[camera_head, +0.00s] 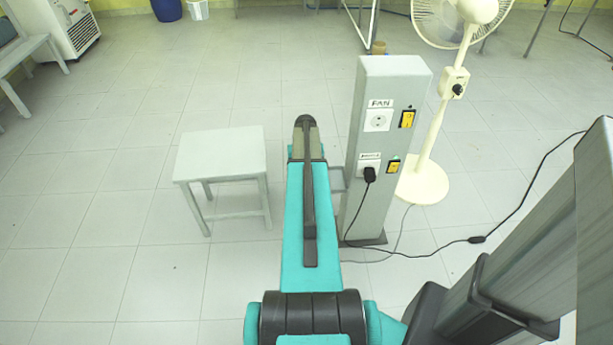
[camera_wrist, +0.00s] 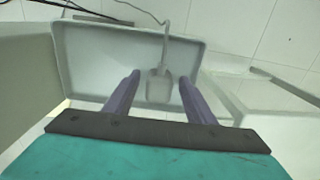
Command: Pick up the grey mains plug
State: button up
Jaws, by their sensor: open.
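The grey mains plug (camera_wrist: 159,86) shows in the wrist view, in a shallow grey tray (camera_wrist: 85,52). Its cable runs up from it and over the tray's far rim. My gripper (camera_wrist: 158,82) is open, with one purple finger on each side of the plug. I cannot tell whether either finger touches it. In the head view my arm hides the plug and the gripper; only a small edge of the tray (camera_head: 337,180) shows beside the grey post.
The grey post (camera_head: 392,90) has a FAN socket (camera_head: 377,120), a lower socket holding a black plug (camera_head: 369,175), and yellow switches. A small stool (camera_head: 221,155) stands left. A white fan (camera_head: 430,180) stands behind right. A black cable crosses the floor.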

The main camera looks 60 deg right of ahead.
jog(key=c, duration=1.3)
jog(key=shift+o, duration=0.2)
jog(key=shift+r, duration=0.15)
jog(key=shift+r, duration=0.5)
notch_tip(320, 180, up, 2)
jog(key=shift+r, duration=0.1)
jog(key=s+a+r, duration=0.1)
jog(key=s+a, duration=0.7)
jog(key=s, duration=0.5)
jog(key=shift+s+a+r, duration=0.15)
jog(key=shift+s+r, duration=0.1)
jog(key=shift+s, duration=0.1)
